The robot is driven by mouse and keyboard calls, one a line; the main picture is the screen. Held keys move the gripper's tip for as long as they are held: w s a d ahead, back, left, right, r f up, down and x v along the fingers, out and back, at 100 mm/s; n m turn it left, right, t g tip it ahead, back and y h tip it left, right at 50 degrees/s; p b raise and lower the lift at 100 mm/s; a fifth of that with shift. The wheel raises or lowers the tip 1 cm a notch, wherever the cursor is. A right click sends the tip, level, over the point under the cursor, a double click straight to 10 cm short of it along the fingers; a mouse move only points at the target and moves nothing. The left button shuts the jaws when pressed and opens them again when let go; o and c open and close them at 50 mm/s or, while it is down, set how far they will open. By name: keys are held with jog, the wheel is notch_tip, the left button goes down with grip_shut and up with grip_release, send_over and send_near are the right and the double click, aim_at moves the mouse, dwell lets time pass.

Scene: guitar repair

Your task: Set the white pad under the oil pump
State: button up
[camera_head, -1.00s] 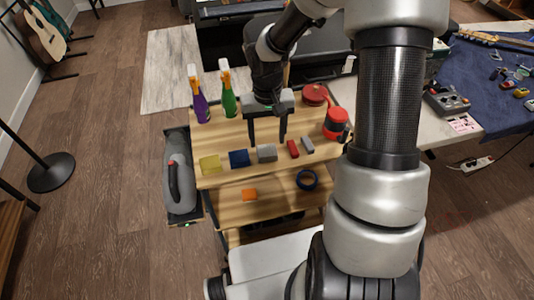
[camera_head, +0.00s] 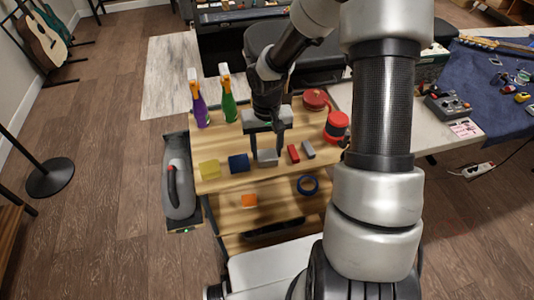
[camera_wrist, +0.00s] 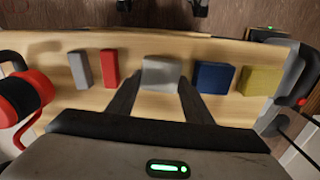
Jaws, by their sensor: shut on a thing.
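The white pad looks like the pale grey-white block (camera_head: 267,156) in the middle of the row at the front of the wooden cart top. It also shows in the wrist view (camera_wrist: 161,72). My gripper (camera_head: 267,160) points down with one finger on each side of this block and is shut on it; the block is at or very near the cart top. Two red items stand at the cart's right: a round red one (camera_head: 315,98) at the back and a red one with a dark band (camera_head: 337,125) in front. I cannot tell for sure which is the oil pump.
A yellow block (camera_head: 209,170) and a blue block (camera_head: 238,163) lie left of the grip; a red block (camera_head: 293,153) and a grey block (camera_head: 308,149) lie right. Purple (camera_head: 201,112) and green (camera_head: 229,105) spray bottles stand behind. A lower shelf holds an orange block (camera_head: 249,200) and blue ring (camera_head: 307,184).

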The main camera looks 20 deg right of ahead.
aim_at(269, 154)
jog(key=r, duration=0.2)
jog(key=r+p, duration=0.1)
jog(key=r, duration=0.5)
jog(key=shift+s+d+r+p, duration=0.2)
jog(key=shift+s+p, duration=0.05)
jog(key=shift+p, duration=0.15)
jog(key=shift+n, duration=0.4)
jog(key=s+f, duration=0.1)
jog(key=s+d+f+b, duration=0.1)
jog(key=s+d+f, duration=0.1)
jog(key=f, duration=0.1)
jog(key=shift+s+f+b, duration=0.1)
jog(key=shift+s+b, duration=0.05)
jog(key=shift+b, duration=0.15)
jog(key=shift+d+f, duration=0.2)
jog(key=shift+f, duration=0.05)
jog(key=w+b, duration=0.1)
jog(key=w, duration=1.6)
jog(key=shift+w+f, duration=0.1)
jog(key=shift+w, duration=0.05)
jog(key=shift+f+b, duration=0.5)
jog(key=shift+f, duration=1.15)
